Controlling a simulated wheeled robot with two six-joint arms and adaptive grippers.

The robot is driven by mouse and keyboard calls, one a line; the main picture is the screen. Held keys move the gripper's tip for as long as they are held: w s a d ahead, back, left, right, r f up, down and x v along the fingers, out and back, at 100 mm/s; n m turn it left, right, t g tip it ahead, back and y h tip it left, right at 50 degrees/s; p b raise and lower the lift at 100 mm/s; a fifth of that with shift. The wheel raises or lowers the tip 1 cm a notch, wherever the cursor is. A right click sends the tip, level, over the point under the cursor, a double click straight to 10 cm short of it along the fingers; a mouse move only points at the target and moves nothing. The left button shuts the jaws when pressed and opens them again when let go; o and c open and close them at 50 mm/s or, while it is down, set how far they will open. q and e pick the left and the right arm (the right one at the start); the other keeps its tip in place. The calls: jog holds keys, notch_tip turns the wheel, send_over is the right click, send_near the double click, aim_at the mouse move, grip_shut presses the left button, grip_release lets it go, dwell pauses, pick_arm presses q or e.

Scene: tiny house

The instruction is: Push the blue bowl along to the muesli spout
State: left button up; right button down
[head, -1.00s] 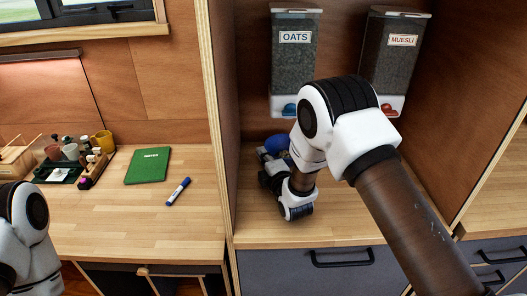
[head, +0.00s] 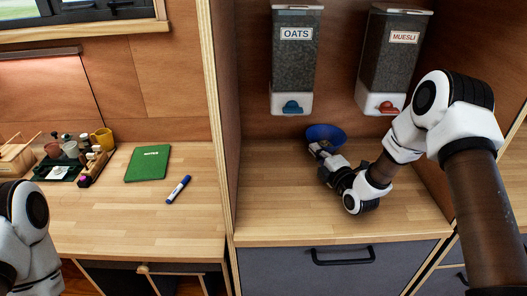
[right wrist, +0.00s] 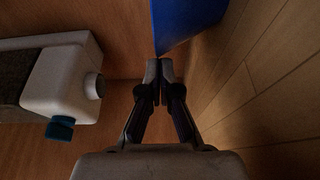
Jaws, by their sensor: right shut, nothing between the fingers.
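The blue bowl (head: 326,132) stands on the wooden counter of the niche, near the back wall. It is right of below the oats spout (head: 291,107) and left of the muesli spout (head: 388,107). My right gripper (head: 316,151) is shut and empty, low over the counter at the bowl's near left side. In the right wrist view the shut fingertips (right wrist: 165,70) are at the edge of the bowl (right wrist: 187,18); I cannot tell whether they touch. The muesli dispenser (head: 393,50) hangs on the back wall. My left gripper is out of view; only part of that arm shows.
The oats dispenser (head: 296,50) hangs left of the muesli one. A wooden side panel (head: 218,150) divides the niche from the desk, where a green notebook (head: 148,164) and a blue marker (head: 178,189) lie. The counter front left is clear.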

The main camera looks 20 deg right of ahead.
aim_at(343, 143)
jog(key=s+d+p, duration=0.1)
jog(key=d, duration=0.2)
jog(key=d+p, duration=0.1)
jog(key=d, duration=0.2)
jog(key=s+d+p, duration=0.1)
jog(key=d, duration=0.2)
jog(key=shift+s+d+r, duration=0.15)
jog(key=shift+s+d, duration=0.2)
jog(key=shift+d, duration=0.2)
